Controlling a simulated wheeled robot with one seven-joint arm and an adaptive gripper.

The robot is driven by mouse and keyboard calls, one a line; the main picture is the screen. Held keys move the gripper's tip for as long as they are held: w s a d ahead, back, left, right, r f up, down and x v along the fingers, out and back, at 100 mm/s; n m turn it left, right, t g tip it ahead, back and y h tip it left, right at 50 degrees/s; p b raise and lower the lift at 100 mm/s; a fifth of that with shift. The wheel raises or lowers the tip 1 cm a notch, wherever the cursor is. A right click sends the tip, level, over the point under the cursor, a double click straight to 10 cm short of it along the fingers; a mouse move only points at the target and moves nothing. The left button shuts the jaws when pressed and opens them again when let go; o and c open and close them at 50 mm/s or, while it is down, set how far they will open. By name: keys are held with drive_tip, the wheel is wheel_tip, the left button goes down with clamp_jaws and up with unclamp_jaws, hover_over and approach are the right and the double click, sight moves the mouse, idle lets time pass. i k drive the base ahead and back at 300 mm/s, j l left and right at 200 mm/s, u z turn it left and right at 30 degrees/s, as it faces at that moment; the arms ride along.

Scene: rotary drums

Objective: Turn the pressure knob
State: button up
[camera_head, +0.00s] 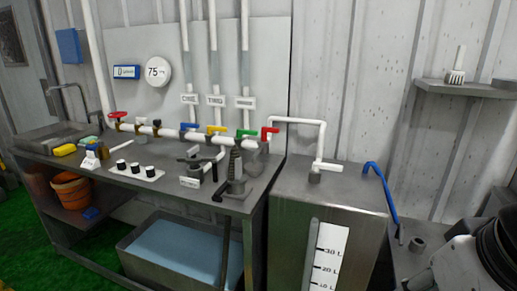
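A white panel (137,172) with three small black-and-white knobs (135,167) lies on the grey workbench, left of its middle. No readable label shows which one is the pressure knob. A round white gauge reading 75 (157,71) hangs on the back board, beside a small blue-and-white display (126,72). My gripper is not in view. A dark rounded part with a grey piece at the bottom right edge looks like my own arm, far from the knobs.
Red, blue, yellow and green valve handles (217,130) line the white pipe behind the knobs. A dark clamp-like tool (236,175) stands to their right. A metal tank (330,205) with a level scale stands right of the bench. A blue water bin (180,248) sits below.

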sight(157, 122)
drive_tip(key=i+j, duration=0.15)
drive_tip(key=j, duration=0.2)
drive_tip(key=i+j+z, duration=0.1)
drive_tip(key=j, duration=0.25)
drive_tip(key=i+j, duration=0.2)
drive_tip(key=j, duration=0.2)
drive_tip(key=i+j+z, duration=0.1)
drive_tip(key=j, duration=0.25)
drive_tip(key=i+j, duration=0.15)
drive_tip(key=j, duration=0.2)
drive_tip(key=i+j+z, duration=0.1)
drive_tip(key=j, duration=0.3)
drive_tip(key=i+j, duration=0.15)
drive_tip(key=j, duration=0.25)
drive_tip(key=i+j, duration=0.15)
drive_tip(key=j, duration=0.25)
drive_tip(key=i+j+z, duration=0.1)
drive_tip(key=j, duration=0.25)
drive_tip(key=i+j, duration=0.15)
drive_tip(key=j, duration=0.25)
drive_tip(key=i+j+z, duration=0.1)
drive_tip(key=j, duration=0.3)
drive_tip(key=i+j, duration=0.15)
drive_tip(key=j, duration=0.2)
drive_tip(key=i+j, duration=0.1)
drive_tip(key=j, duration=0.3)
drive_tip(key=i+z, duration=0.05)
